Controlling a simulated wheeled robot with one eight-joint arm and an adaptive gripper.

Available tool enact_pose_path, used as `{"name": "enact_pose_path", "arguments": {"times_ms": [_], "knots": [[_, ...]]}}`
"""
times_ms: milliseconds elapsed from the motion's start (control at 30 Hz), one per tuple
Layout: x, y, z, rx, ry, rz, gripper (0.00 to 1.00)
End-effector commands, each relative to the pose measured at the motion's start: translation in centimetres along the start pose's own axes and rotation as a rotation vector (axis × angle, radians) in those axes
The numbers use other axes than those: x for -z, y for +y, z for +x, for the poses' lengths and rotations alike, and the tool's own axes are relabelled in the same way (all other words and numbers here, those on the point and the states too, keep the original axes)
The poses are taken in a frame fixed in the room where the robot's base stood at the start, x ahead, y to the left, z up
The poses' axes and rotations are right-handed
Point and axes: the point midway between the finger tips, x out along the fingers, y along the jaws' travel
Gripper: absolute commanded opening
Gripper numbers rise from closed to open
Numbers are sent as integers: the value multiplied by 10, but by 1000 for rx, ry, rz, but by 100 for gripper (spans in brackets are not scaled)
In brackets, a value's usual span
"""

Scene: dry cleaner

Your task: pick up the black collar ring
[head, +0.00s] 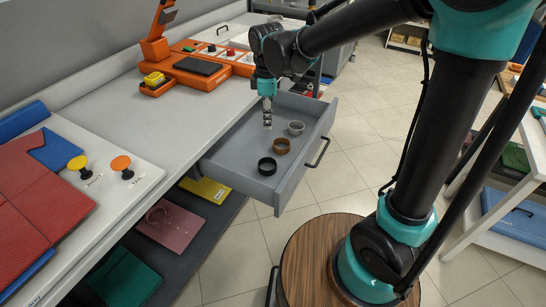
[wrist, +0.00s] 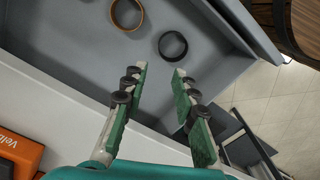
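The drawer's front wall with its handle (head: 318,152) and its side walls bound the space around the rings. The white counter (head: 150,112) stands above and left of the drawer, with an orange machine (head: 190,72) on it. A round wooden top (head: 305,262) is near my arm.

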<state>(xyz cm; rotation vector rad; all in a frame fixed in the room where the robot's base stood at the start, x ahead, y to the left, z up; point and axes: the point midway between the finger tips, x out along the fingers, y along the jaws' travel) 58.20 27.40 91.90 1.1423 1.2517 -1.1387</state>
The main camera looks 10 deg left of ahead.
Motion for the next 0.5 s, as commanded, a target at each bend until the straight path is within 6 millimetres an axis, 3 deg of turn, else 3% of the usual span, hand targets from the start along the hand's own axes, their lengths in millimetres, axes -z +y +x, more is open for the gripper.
{"name": "enact_pose_path", "arguments": {"times_ms": [167, 500], "knots": [[3, 0, 18, 3, -2, -13, 28], [3, 0, 81, 2, -1, -10, 28]]}}
